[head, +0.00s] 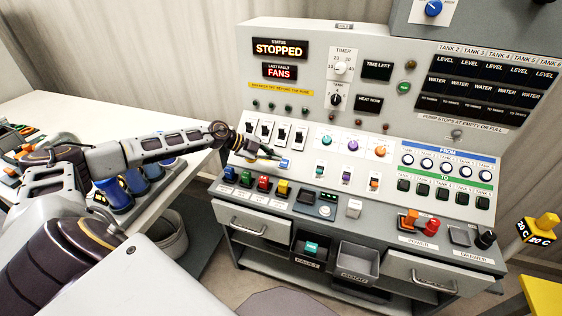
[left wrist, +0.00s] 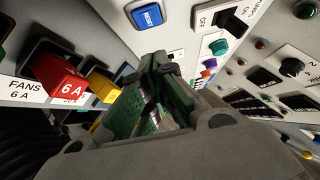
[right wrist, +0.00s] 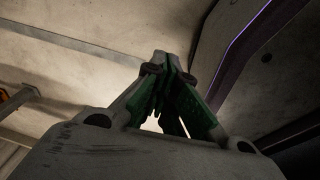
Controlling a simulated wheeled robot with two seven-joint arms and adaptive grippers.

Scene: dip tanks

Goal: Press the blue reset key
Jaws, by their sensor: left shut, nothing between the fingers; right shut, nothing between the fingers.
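The blue reset key (left wrist: 150,17), lettered RESET, sits on the light panel near the top of the left wrist view. In the head view the blue key (head: 284,163) is small, below the row of black switches. My left gripper (head: 268,155) is shut and empty, just left of the key; its tips (left wrist: 160,66) show below the key in the left wrist view, apart from it. My right gripper (right wrist: 165,65) is shut and empty, pointing at plain pale surfaces, and is out of the head view.
Black rocker switches (head: 283,132) stand above the key. Coloured fuses, among them a red 6 A one (left wrist: 62,75) and a yellow one (left wrist: 103,86), jut out close to the left gripper. A display reads STOPPED (head: 279,48). A bench (head: 40,106) stands at left.

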